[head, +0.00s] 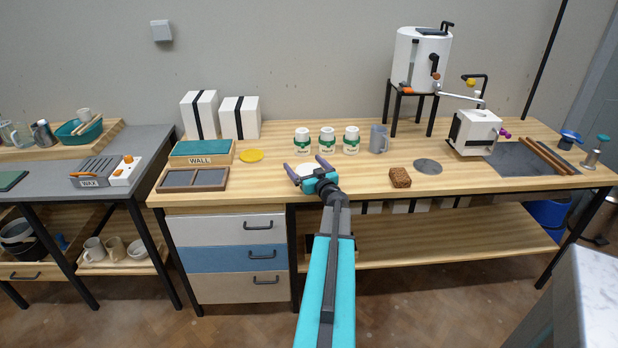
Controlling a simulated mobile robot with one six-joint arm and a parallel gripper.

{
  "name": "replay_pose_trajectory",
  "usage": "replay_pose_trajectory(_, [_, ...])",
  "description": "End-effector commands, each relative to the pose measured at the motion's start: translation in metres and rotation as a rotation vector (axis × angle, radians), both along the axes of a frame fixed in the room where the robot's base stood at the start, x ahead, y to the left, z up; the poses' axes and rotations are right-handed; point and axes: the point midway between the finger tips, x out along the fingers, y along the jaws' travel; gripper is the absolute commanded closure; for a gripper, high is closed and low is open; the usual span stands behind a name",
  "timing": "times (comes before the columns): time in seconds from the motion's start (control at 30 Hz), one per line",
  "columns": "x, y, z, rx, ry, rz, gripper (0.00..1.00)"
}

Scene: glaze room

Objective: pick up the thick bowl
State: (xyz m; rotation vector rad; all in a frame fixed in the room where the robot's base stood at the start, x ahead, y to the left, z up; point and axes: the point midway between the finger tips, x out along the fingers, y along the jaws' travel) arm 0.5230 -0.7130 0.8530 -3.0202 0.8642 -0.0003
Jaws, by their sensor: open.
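My gripper (306,168) is open over the wooden worktable, its two purple-grey fingers spread. A pale round thing (308,170) lies on the tabletop behind and between the fingers, partly hidden by them; I cannot tell whether it is a bowl or a flat disc. A white bowl (138,249) sits on the low tray at the left, beside cups and far from my gripper. Grey bowls (17,230) are stacked in the lower left drawer. I cannot tell from this view which one is the thick bowl.
Several green-and-white jars (327,141) and a grey mug (378,139) stand behind my gripper. A brown sponge-like block (400,178) lies to its right. A yellow disc (251,155) and a divided tray (193,179) lie to its left. The front middle of the table is clear.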

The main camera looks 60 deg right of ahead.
Motion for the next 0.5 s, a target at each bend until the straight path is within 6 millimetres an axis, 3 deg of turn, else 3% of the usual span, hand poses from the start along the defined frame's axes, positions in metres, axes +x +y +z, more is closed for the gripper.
replay_pose_trajectory(0.33, [-0.0006,-0.0002,0.0,0.0,0.0,0.0,0.07])
replay_pose_trajectory(0.5, [-0.0008,-0.0003,0.0,0.0,0.0,0.0,0.35])
